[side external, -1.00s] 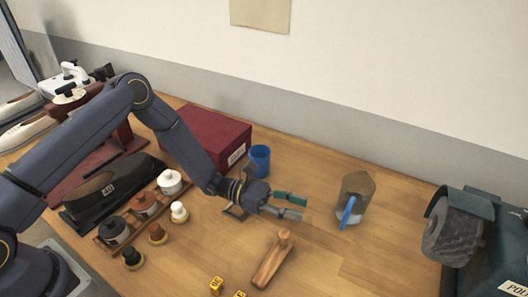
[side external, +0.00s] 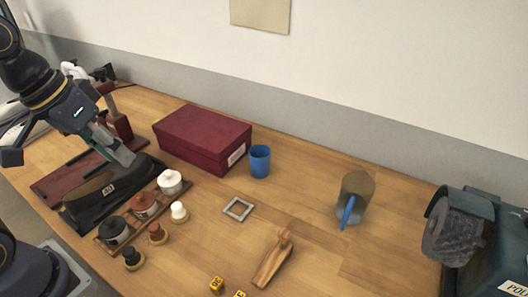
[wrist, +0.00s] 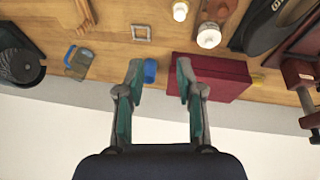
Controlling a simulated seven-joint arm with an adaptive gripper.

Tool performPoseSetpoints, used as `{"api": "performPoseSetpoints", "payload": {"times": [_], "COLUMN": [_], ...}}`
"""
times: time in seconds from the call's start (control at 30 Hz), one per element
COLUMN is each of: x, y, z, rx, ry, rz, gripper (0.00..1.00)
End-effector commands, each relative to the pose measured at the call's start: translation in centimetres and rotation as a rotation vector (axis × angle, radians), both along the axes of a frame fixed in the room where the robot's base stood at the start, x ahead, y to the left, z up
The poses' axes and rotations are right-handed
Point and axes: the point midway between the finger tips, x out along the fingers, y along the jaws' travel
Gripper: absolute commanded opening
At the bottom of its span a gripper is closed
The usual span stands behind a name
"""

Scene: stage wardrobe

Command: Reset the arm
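My gripper (side external: 112,146) is at the left of the side external view, raised near the black shoe and well away from the middle of the table. In the wrist view my gripper (wrist: 159,70) has its two teal-and-grey fingers spread apart with nothing between them. My arm is folded back at the left edge, and part of it is out of the frame.
A dark red box (side external: 203,138) and blue cup (side external: 260,161) stand at the back. A square frame (side external: 238,209), wooden piece (side external: 272,260), holder with a blue handle (side external: 356,190) and grinding wheel (side external: 452,236) spread rightward. Jars and brushes stand near a black shoe (side external: 112,190).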

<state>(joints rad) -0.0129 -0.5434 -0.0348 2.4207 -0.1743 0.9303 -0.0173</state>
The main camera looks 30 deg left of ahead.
Motion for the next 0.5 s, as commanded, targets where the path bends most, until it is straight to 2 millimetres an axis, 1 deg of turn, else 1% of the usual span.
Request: {"api": "performPoseSetpoints", "payload": {"times": [0.03, 0.1, 0.2, 0.5], "x": [-0.8, -1.4, -1.9, -2.0], "y": [1.1, 2.2, 3.2, 3.5], "z": [0.6, 1.0, 1.3, 1.4], "rx": [0.047, 0.101, 0.145, 0.159], "ry": [-0.056, -0.108, -0.149, -0.160], "rz": [-0.013, -0.027, -0.038, -0.041], "gripper": [0.36, 0.36, 0.36, 0.36]}}
